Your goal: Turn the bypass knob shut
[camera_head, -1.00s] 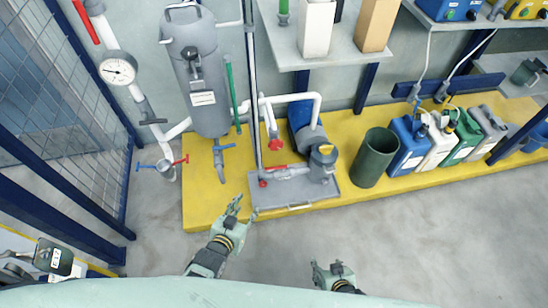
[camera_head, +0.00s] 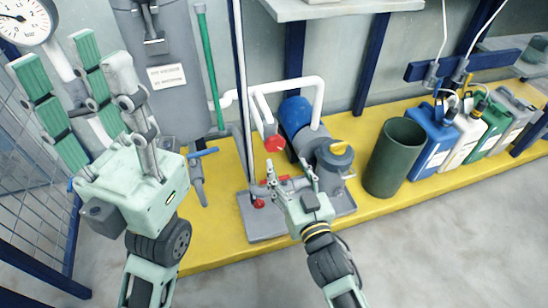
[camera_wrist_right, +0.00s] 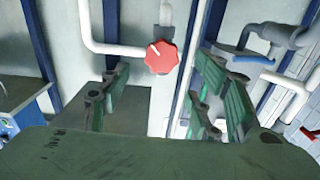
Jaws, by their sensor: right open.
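A red round knob (camera_head: 272,143) sits on the white bypass pipe above the pump skid. In the right wrist view the same red knob (camera_wrist_right: 161,57) shows face-on, with a white mark on it, beyond and between the open fingers. My right gripper (camera_head: 289,170) is open and empty, just below and in front of the knob in the head view, with a gap that looks clear. My left gripper (camera_head: 92,100) is open and empty at the left, its green-padded fingers raised in front of the grey tank and gauge.
The grey pump (camera_head: 331,165) and blue motor (camera_head: 296,122) stand right of the knob. A blue-handled valve (camera_head: 200,165) is left. A vertical pole runs close by the knob. A dark green bin (camera_head: 392,160) and several jerrycans (camera_head: 428,145) stand further right.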

